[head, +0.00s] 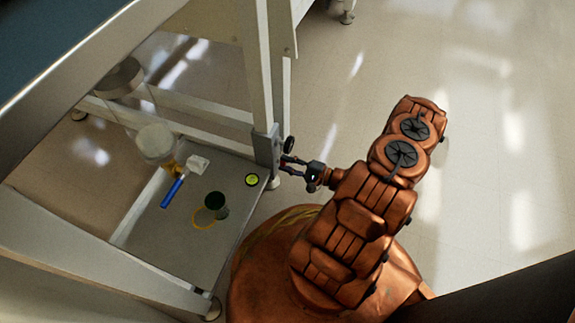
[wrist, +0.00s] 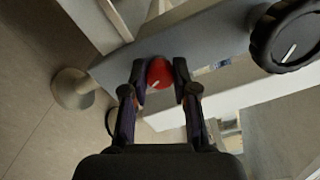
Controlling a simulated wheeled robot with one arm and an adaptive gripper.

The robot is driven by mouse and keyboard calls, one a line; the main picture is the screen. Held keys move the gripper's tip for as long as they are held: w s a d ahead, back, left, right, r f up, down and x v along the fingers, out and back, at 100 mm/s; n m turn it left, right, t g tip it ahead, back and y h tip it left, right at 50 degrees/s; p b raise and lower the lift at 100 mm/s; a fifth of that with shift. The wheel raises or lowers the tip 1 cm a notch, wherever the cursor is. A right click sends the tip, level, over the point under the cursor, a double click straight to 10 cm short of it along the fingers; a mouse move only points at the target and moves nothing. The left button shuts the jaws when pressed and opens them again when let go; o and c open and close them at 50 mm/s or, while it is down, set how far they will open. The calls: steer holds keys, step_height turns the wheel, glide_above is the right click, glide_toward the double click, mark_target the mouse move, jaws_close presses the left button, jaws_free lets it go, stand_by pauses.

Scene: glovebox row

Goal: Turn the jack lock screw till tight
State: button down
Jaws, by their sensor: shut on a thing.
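The jack lock screw is a red knob (wrist: 160,73) with a pale mark, on the grey jack housing in the wrist view. My gripper (wrist: 158,82) is shut on the red knob, one finger on each side of it. In the head view my gripper (head: 288,163) reaches left to the grey jack housing (head: 266,147) on the frame's leg. The red knob is mostly hidden by the fingers there. A black handwheel (wrist: 287,36) with a white mark sits on the housing, right of the knob in the wrist view.
A levelling foot (wrist: 72,88) stands below the leg. The floor (head: 480,90) at right is clear.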

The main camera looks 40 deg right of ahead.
steer(key=shift+m+b, duration=0.5)
steer(key=shift+m, duration=1.5)
steer(key=c, duration=0.9)
jaws_free()
steer(key=v, duration=1.2)
